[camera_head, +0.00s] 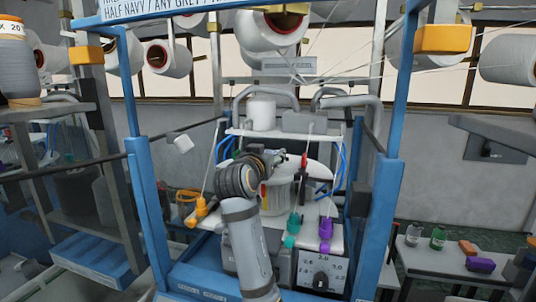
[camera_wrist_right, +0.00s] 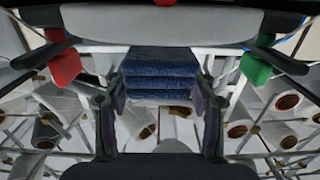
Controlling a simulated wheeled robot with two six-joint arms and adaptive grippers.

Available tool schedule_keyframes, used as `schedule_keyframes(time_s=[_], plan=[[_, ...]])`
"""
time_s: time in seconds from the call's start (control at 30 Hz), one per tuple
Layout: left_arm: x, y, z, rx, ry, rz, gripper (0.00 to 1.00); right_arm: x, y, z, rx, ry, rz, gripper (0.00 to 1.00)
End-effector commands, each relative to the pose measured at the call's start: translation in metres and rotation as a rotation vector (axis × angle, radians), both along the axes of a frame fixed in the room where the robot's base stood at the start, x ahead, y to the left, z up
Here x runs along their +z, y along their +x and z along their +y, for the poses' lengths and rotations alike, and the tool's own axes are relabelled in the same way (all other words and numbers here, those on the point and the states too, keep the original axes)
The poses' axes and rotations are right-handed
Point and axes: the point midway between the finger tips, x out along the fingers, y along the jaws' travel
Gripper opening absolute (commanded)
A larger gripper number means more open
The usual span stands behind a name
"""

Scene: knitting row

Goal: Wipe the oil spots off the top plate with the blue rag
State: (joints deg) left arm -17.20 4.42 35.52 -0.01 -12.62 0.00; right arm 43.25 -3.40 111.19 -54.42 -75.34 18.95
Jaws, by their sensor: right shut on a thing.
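My right gripper (camera_head: 272,158) is at the middle of the knitting machine, just below the white top plate (camera_head: 322,138). In the right wrist view its two dark fingers (camera_wrist_right: 159,98) stand on either side of the folded blue rag (camera_wrist_right: 160,75) and are shut on it. The rag shows as a stack of dark blue layers. In the head view my own wrist and the gripper hide the rag. I cannot make out any oil spots on the visible part of the plate. My left gripper is not in view.
Blue posts (camera_head: 384,205) frame the machine on both sides. A white cone (camera_head: 261,113) and a grey box stand on the plate. Orange, teal and purple pieces hang near the lower shelf. A side table (camera_head: 440,262) with bottles and coloured blocks is at right.

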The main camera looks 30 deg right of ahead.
Motion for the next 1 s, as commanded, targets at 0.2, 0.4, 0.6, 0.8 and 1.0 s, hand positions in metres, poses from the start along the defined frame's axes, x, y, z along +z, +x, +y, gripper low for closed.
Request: schedule_keyframes(time_s=[0.2,0.4,0.6,0.8,1.0], plan=[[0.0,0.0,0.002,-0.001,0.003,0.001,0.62,0.0,0.0,0.0,0.0,0.0,0.0,0.32],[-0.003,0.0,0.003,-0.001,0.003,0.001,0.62,-0.004,0.0,0.0,0.0,0.0,0.0,0.32],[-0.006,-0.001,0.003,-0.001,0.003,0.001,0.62,-0.008,0.0,0.0,0.0,0.0,0.0,0.32],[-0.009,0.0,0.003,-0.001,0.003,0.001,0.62,-0.012,0.0,0.0,0.0,0.0,0.0,0.32],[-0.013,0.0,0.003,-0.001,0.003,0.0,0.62,-0.016,0.0,0.0,0.0,0.0,0.0,0.32]])
